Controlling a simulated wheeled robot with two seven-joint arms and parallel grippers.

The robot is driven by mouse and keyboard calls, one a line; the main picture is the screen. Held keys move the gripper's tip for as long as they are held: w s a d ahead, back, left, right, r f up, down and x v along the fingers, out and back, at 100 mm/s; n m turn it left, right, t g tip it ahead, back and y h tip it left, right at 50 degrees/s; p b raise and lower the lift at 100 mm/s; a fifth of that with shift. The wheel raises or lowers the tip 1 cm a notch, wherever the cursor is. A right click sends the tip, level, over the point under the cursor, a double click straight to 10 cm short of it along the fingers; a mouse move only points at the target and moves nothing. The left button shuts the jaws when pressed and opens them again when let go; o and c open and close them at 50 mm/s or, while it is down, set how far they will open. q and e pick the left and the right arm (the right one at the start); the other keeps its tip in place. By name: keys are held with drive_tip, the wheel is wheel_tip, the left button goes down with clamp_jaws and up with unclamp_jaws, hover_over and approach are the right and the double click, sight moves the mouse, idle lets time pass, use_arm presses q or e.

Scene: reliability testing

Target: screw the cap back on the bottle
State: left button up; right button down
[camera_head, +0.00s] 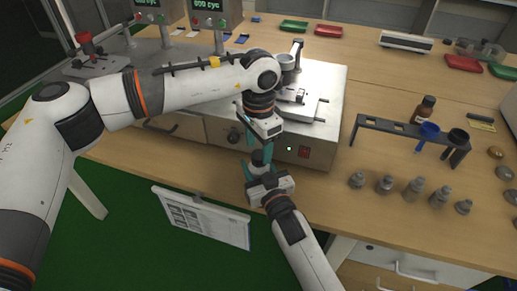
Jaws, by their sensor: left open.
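My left gripper (258,148) points down over the front edge of the bench, its teal fingers apart. Just below it, my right gripper (260,170) comes up from the bottom of the picture, with teal fingers on either side of a small dark grey bottle (258,158). The bottle looks upright and held between those fingers, in front of the bench. Its top lies close under or between the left fingertips. I cannot tell whether the cap is on it; the fingers hide much of this small area.
A metal machine (322,93) stands right behind the grippers. A brown bottle (424,108) stands behind the rack. A paper sheet (203,217) hangs below the edge.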

use_arm(q)
wheel_tip(320, 180, up, 3)
drive_tip(key=shift+f, duration=0.2)
drive_tip(key=shift+n, duration=0.3)
drive_tip(key=shift+c, duration=0.4)
